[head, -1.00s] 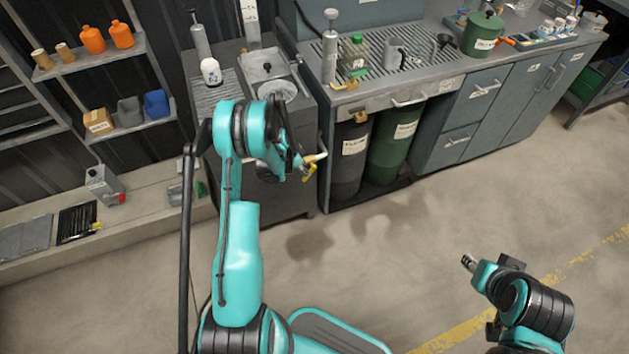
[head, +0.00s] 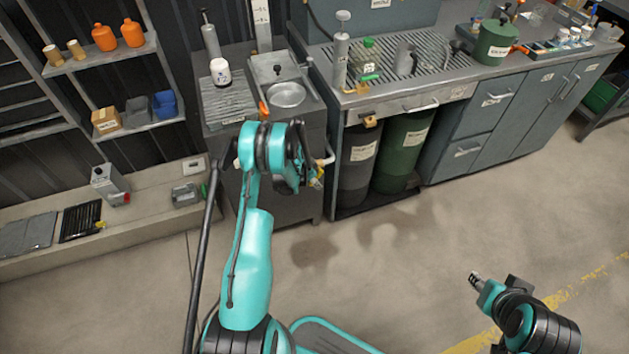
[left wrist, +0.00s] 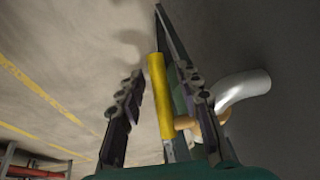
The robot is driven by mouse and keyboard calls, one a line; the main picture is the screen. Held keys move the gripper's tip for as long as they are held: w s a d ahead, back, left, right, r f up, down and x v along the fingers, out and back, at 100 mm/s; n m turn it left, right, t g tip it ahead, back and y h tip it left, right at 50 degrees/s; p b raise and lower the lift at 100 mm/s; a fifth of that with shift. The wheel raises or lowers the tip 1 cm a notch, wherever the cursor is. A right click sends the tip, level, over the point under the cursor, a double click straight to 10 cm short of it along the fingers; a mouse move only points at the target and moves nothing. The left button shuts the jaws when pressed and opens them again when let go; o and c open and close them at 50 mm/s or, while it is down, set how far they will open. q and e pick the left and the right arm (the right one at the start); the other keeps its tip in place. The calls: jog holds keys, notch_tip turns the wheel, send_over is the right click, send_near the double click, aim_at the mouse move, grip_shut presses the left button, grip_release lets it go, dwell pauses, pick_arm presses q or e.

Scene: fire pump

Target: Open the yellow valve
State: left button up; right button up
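The yellow valve handle (left wrist: 159,95) is a long straight bar in the left wrist view. It lies between the two fingers of my left gripper (left wrist: 163,98), nearer the right finger. The fingers are apart, with a clear gap to the left of the handle. A brass-coloured valve body (left wrist: 184,123) and a curved pale spout (left wrist: 243,88) show to the right. In the head view the yellow valve (head: 318,180) is a small patch beside my left arm's wrist, below the pale spout (head: 325,160). My right gripper (head: 474,279) is far from it, over the floor.
The grey cabinet (head: 290,205) stands close behind my left arm, with a white-lidded jar (head: 220,71) and a round dish (head: 287,95) on top. Dark and green drums (head: 401,150) stand under the bench to the right. The floor in front is clear.

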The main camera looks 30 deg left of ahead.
pick_arm(q)
grip_shut()
